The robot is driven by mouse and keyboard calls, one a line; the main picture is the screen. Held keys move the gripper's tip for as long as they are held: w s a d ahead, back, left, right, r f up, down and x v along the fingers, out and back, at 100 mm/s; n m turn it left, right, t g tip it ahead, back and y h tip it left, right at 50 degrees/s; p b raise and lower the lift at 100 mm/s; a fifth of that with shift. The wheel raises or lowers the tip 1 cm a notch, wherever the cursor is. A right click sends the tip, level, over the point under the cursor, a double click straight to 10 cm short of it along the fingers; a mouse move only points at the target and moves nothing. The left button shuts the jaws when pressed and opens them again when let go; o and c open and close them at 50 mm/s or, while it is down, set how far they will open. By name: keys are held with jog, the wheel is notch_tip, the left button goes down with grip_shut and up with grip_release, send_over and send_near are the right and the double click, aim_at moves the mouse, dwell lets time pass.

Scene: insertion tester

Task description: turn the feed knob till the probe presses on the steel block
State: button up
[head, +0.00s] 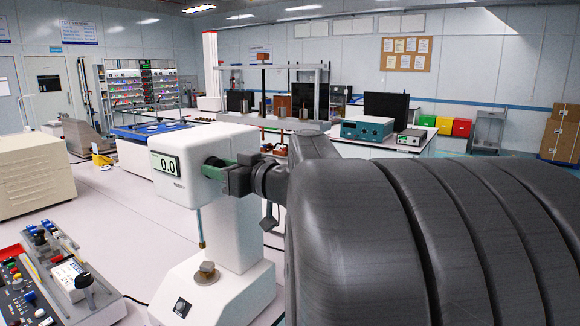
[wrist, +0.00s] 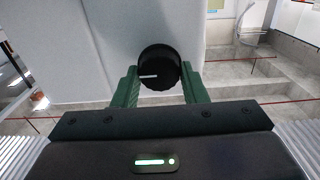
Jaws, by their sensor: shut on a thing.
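The white tester (head: 233,215) stands on the bench, with a display (head: 165,164) that reads 0.0. Its thin probe (head: 201,228) hangs down from the head. Below it, a small brownish metal block (head: 206,273) sits on the tester's base, with a visible gap under the probe tip. My gripper (head: 228,163) is at the right side of the tester's head. In the wrist view the black feed knob (wrist: 160,68) sits between the green fingers of my gripper (wrist: 160,86), which are shut on it. The knob's white mark points left.
A control panel with knobs and buttons (head: 60,278) lies at the lower left of the bench. A beige box (head: 32,172) stands behind it. The bench top (head: 115,225) between panel and tester is clear. My arm fills the right side.

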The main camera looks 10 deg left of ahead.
jog(key=shift+m+b, duration=0.3)
jog(key=shift+b, duration=0.05)
jog(key=shift+w+f+m+p, duration=0.1)
jog(key=shift+m+p, duration=0.1)
jog(key=shift+m, duration=4)
jog(key=shift+f+m+p, duration=0.1)
jog(key=shift+m+p, duration=0.05)
jog(key=shift+m, duration=4.05)
jog(key=shift+w+f+m+p, duration=0.1)
jog(key=shift+m+p, duration=0.1)
jog(key=shift+m, duration=4)
jog(key=o, duration=1)
jog(key=shift+d, duration=0.15)
